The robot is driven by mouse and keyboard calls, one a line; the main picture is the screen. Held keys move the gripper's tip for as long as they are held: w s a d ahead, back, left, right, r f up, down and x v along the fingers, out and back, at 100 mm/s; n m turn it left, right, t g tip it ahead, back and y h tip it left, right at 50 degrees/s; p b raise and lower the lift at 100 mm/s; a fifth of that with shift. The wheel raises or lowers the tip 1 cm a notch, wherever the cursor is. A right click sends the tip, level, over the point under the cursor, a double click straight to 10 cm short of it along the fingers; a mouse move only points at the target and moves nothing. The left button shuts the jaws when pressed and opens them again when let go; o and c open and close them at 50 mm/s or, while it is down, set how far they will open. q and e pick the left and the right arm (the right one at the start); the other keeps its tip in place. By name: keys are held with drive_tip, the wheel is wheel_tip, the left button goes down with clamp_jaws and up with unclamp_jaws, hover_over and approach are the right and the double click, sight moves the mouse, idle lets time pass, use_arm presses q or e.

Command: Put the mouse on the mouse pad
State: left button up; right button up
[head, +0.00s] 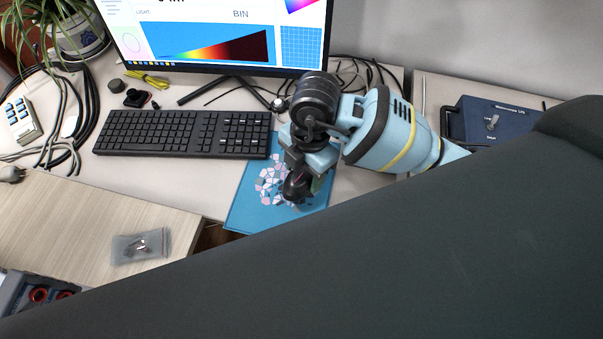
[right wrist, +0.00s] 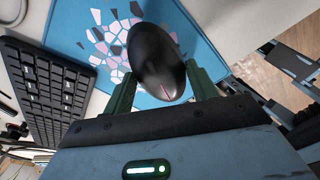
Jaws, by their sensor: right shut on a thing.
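The black mouse (right wrist: 157,62) is between the fingers of my right gripper (right wrist: 162,88) in the right wrist view, and the gripper is shut on it. In the head view the mouse (head: 296,184) is a dark shape under my right gripper (head: 303,178), partly hidden by it. The blue mouse pad (head: 245,208) with a pink and white pattern lies right of the keyboard, and it also shows in the right wrist view (right wrist: 68,28). The mouse is over the pad; I cannot tell whether it touches it. My left gripper is not in view.
A black keyboard (head: 180,133) lies beside the pad, below a monitor (head: 220,40) on a stand. Cables lie behind and at the left. A blue power supply box (head: 490,118) stands at the right. A small bag (head: 138,246) lies on the wooden surface at front left.

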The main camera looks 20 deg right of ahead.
sight(301, 177)
drive_tip(key=shift+w, duration=0.45)
wheel_tip(301, 177, down, 3)
drive_tip(key=shift+s+r, duration=0.1)
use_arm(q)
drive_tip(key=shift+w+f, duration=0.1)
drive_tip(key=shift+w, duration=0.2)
use_arm(e)
drive_tip(key=shift+f, duration=0.35)
drive_tip(key=shift+f, duration=0.1)
drive_tip(key=o, duration=0.9)
drive_tip(key=shift+c, duration=0.2)
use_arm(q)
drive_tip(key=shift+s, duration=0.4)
use_arm(e)
drive_tip(key=shift+o, duration=0.8)
drive_tip(key=r, duration=0.7)
drive_tip(key=d+r+p, duration=0.1)
drive_tip(key=r, duration=0.3)
drive_tip(key=shift+w+r, duration=0.2)
drive_tip(key=shift+w, duration=0.15)
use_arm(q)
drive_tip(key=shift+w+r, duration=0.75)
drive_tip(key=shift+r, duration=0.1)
use_arm(e)
drive_tip(key=shift+d+r, duration=0.15)
drive_tip(key=shift+r, duration=0.2)
